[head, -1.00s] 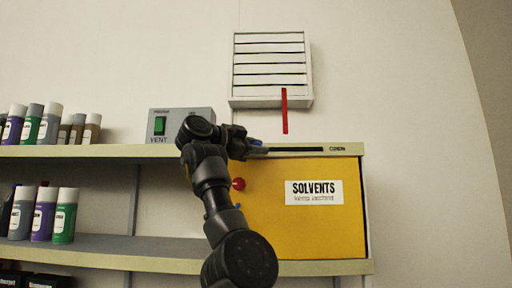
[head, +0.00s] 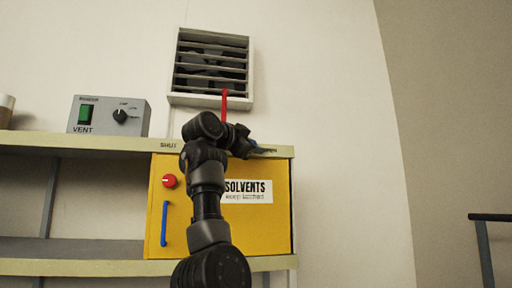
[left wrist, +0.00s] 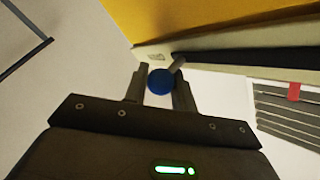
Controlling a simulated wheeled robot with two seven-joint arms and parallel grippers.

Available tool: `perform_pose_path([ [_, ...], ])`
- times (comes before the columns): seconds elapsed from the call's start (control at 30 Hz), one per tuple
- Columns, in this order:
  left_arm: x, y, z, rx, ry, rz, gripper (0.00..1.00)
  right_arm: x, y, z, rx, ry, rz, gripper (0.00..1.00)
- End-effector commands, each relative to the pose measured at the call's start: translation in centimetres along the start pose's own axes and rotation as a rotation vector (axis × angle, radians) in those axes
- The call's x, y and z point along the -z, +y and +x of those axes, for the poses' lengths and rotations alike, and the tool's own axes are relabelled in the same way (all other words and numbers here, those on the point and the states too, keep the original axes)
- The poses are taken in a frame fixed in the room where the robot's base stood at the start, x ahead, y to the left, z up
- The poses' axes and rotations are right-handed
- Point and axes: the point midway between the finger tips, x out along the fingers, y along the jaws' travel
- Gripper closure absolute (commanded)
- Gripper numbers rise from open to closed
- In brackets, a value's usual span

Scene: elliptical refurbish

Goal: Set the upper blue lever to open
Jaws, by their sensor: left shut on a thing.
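The upper blue lever (head: 253,143) sits in the slot along the shelf's front edge, near the right-hand "OPEN" label (head: 269,150), which is partly hidden by my arm. The "SHUT" label (head: 168,145) is at the slot's left end. My left gripper (head: 246,146) is at the lever. In the left wrist view, the lever's round blue knob (left wrist: 160,81) is between the fingers of my left gripper (left wrist: 160,76), shut on it, with a grey stem leading to the slot. The louvred vent (head: 211,68) above has its slats open, dark gaps between. My right gripper is not in view.
A yellow solvents cabinet (head: 272,222) sits below the slot, with a red knob (head: 169,180) and a lower blue handle (head: 164,223). A grey vent box (head: 106,116) stands on the shelf. A red strip (head: 224,106) hangs from the vent.

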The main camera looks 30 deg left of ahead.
Motion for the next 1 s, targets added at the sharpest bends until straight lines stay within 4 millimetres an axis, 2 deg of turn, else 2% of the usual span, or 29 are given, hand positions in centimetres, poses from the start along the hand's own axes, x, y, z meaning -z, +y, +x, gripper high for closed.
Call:
perform_pose_path([
  [0.37,-0.1,0.0,0.1,0.002,-0.004,0.0,1.0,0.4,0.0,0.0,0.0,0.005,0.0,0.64],
  [0.4,-0.1,0.0,0.1,0.002,-0.004,0.0,0.73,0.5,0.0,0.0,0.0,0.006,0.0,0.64],
  [0.57,0.0,0.0,0.1,0.002,-0.004,0.0,0.54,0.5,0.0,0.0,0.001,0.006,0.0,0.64],
  [0.87,-0.1,0.0,-0.2,0.004,-0.003,0.0,0.54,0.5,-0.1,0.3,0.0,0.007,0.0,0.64],
  [1.0,-0.4,0.3,-1.8,0.005,-0.002,-0.001,0.54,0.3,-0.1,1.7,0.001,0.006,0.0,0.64],
])
